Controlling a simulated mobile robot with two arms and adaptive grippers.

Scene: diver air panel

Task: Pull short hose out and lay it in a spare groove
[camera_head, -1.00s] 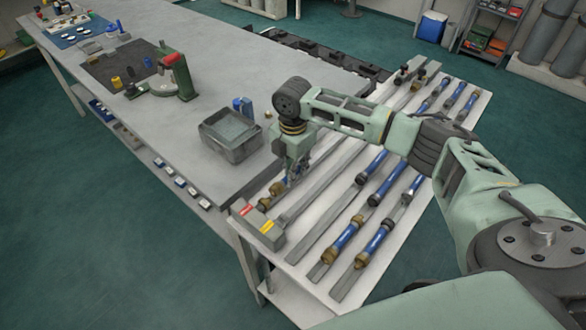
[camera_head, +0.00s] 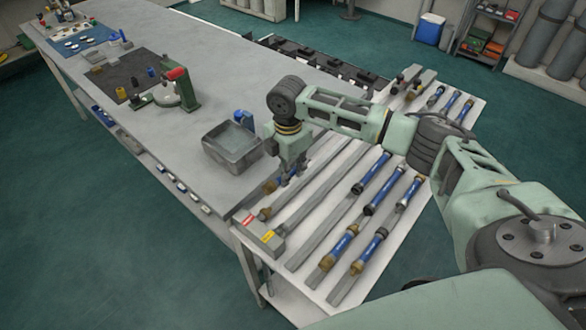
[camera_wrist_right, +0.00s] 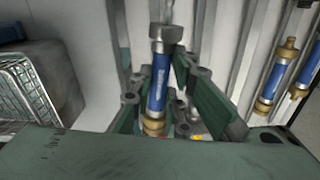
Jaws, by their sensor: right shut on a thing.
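My right gripper (camera_head: 289,178) is over the left side of the white rack board (camera_head: 312,276). It is shut on a short blue hose (camera_head: 271,187), whose brass fitting shows in the right wrist view. There the hose (camera_wrist_right: 158,88) runs between the fingers (camera_wrist_right: 160,105), with a grey-brown collar at its upper end. In the head view the fingers hide part of the hose; its exact height above the board is unclear. A brass fitting (camera_head: 265,213) sits by the grey block with red and yellow labels (camera_head: 258,232). Bare grey grooves (camera_head: 318,229) lie to the right.
Several blue hoses (camera_head: 368,247) lie in the grooves farther right, in near, middle and far groups. A grey metal bin (camera_head: 232,160) stands on the workbench (camera_head: 215,87) just left of the gripper. A green press (camera_head: 180,92) stands farther back.

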